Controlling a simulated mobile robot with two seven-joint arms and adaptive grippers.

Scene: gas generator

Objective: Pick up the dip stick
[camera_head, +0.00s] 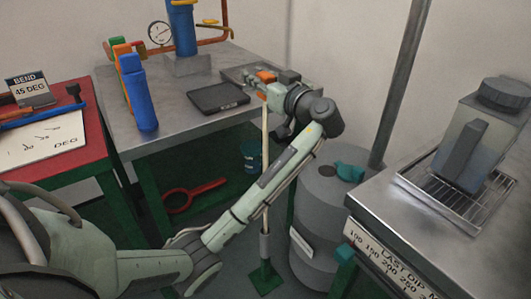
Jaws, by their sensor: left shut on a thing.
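The dip stick (265,130) is a thin tan rod standing about upright. Its top end is at my left gripper (263,86), which is shut on it. Part of the rod is hidden behind my left forearm. Its lower part shows again below the forearm and meets a grey sleeve (265,246) above a green base plate (265,278) on the floor. I cannot tell how far the rod sits in the sleeve. My right gripper is not in view.
A grey drum (323,205) stands right of the stick, near a pole (400,85). A steel bench (440,228) is at right, a red table (87,142) at left.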

